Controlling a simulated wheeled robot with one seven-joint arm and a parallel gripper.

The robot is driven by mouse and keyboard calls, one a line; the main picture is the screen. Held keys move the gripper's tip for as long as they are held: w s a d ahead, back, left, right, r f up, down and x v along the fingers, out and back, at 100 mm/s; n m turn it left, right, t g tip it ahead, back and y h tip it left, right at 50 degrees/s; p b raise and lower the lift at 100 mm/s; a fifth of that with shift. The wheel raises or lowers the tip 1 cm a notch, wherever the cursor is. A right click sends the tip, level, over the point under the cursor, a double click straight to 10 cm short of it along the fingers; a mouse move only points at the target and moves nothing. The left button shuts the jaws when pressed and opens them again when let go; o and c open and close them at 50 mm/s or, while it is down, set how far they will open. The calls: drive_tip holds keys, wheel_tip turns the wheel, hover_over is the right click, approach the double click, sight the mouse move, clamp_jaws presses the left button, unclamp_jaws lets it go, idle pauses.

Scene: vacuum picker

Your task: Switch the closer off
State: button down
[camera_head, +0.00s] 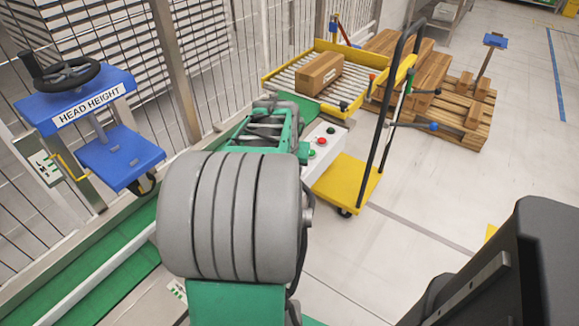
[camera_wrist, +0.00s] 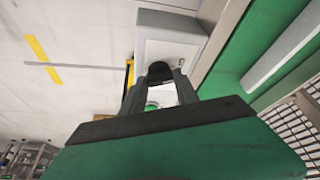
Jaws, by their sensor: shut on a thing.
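A pale control box (camera_head: 325,135) with a red button (camera_head: 321,141) and a green button (camera_head: 311,153) stands beyond my arm in the head view. In the wrist view the box (camera_wrist: 172,32) fills the upper middle. My gripper (camera_wrist: 160,74) is at its face, with its two fingers shut on a black knob (camera_wrist: 158,69). The green button (camera_wrist: 152,105) shows between the fingers, nearer the palm. In the head view my own arm hides the fingertips and the knob. I cannot tell which way the knob is turned.
A yellow cart (camera_head: 347,185) with a black handle stands right of the box.

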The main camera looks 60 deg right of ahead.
idle(0.4)
drive_tip(key=c, duration=0.9)
unclamp_jaws()
drive_tip(key=shift+r, duration=0.1)
drive_tip(key=p+v, duration=0.1)
drive_tip(key=v, duration=0.6)
drive_tip(key=shift+s+a+r, duration=0.1)
drive_tip(key=shift+a+r, duration=0.05)
drive_tip(key=shift+r, duration=0.15)
